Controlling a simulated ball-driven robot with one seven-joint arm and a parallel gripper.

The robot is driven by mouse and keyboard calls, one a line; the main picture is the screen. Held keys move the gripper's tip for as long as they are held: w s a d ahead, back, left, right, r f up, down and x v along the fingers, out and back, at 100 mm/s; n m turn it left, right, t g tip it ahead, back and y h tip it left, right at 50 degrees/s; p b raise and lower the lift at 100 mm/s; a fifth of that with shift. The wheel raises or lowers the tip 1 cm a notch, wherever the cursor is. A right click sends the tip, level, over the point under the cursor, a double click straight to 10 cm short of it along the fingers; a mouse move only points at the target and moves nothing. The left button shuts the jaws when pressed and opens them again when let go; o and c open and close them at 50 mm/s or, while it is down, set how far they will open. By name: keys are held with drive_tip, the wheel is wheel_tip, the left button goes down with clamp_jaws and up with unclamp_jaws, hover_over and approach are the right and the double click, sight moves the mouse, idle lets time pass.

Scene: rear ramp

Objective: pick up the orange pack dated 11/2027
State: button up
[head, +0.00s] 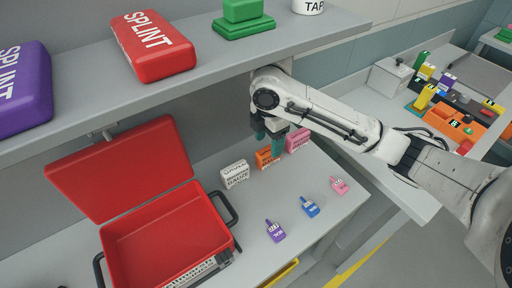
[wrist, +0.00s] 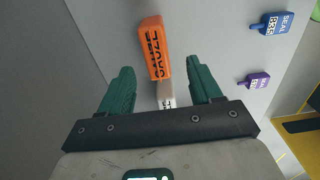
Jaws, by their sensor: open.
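The orange pack (head: 264,160) stands on the lower shelf between a white pack (head: 235,174) and a pink pack (head: 298,140). In the wrist view the orange pack (wrist: 154,50) lies ahead of the fingertips, roughly midway between them, with dark print; I cannot read a date. My gripper (head: 269,143) is above and close to the orange pack in the head view, and a finger covers part of it. In the wrist view my gripper (wrist: 166,78) has its green fingers wide apart with nothing gripped.
An open red case (head: 150,222) stands on the left. Purple (head: 275,231), blue (head: 309,207) and pink (head: 339,185) tagged items lie toward the front edge. An upper shelf (head: 215,58) with a red splint pack (head: 152,45) overhangs the back.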

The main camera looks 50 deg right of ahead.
sight(269, 149)
drive_tip(key=f, duration=0.2)
drive_tip(key=f+p, duration=0.1)
drive_tip(key=f, duration=0.4)
drive_tip(key=shift+w+d+f, duration=0.1)
drive_tip(key=shift+d+f, duration=0.05)
drive_tip(key=shift+d, duration=0.2)
drive_tip(key=c, duration=1)
drive_tip(key=shift+c, duration=0.2)
